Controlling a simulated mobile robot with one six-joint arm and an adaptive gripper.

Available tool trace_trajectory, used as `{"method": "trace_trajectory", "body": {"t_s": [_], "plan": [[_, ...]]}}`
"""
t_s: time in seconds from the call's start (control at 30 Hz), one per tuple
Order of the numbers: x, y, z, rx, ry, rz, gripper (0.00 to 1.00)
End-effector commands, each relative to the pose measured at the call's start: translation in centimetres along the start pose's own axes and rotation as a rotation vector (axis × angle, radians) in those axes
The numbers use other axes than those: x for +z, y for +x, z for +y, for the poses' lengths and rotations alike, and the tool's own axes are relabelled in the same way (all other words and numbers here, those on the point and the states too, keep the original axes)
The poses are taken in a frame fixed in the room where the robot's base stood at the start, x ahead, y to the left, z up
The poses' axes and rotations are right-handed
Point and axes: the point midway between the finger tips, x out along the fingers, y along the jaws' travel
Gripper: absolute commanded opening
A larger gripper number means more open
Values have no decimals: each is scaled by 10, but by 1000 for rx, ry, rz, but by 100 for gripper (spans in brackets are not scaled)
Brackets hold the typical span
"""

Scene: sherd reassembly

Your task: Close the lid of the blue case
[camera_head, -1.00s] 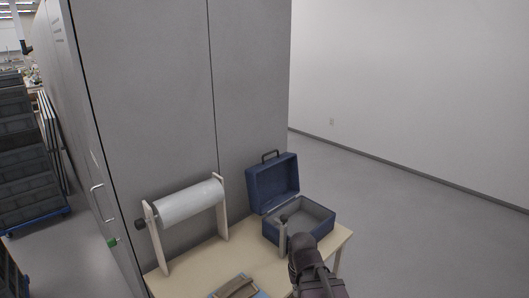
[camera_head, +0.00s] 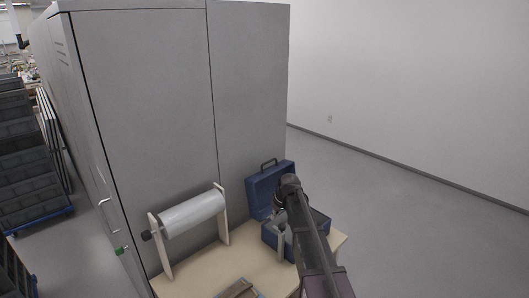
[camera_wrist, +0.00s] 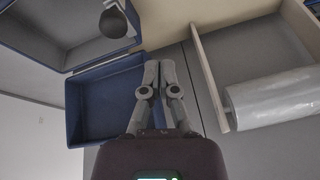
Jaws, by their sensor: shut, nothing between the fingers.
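The blue case stands on the table with its lid (camera_head: 256,194) raised, leaning back near the grey cabinet. Its base (camera_head: 268,237) has a grey inside and is partly hidden by my arm. In the wrist view the lid's inner side (camera_wrist: 104,98) faces up at left, and the base (camera_wrist: 50,28) lies beyond it at upper left. My gripper (camera_head: 280,211) is over the case near the raised lid. In the wrist view my gripper (camera_wrist: 159,66) is shut and empty, beside the lid's right edge; I cannot tell whether it touches.
A roll of clear wrap (camera_head: 193,214) on a wooden stand is left of the case. A pale upright post (camera_head: 281,246) stands before the case. The grey cabinet (camera_head: 150,120) rises behind the table (camera_head: 215,262). The floor at right is clear.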

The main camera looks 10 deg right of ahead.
Motion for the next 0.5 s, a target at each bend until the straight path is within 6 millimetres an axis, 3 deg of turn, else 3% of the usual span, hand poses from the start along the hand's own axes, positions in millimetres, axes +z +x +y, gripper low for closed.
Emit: {"method": "trace_trajectory", "body": {"t_s": [0.03,0.2,0.4,0.5], "plan": [[-43,-12,12,-8,-26,30,0],[-136,-29,40,-31,-120,135,0],[-235,-49,73,-35,-217,253,0],[-271,-57,86,-32,-251,298,0]]}}
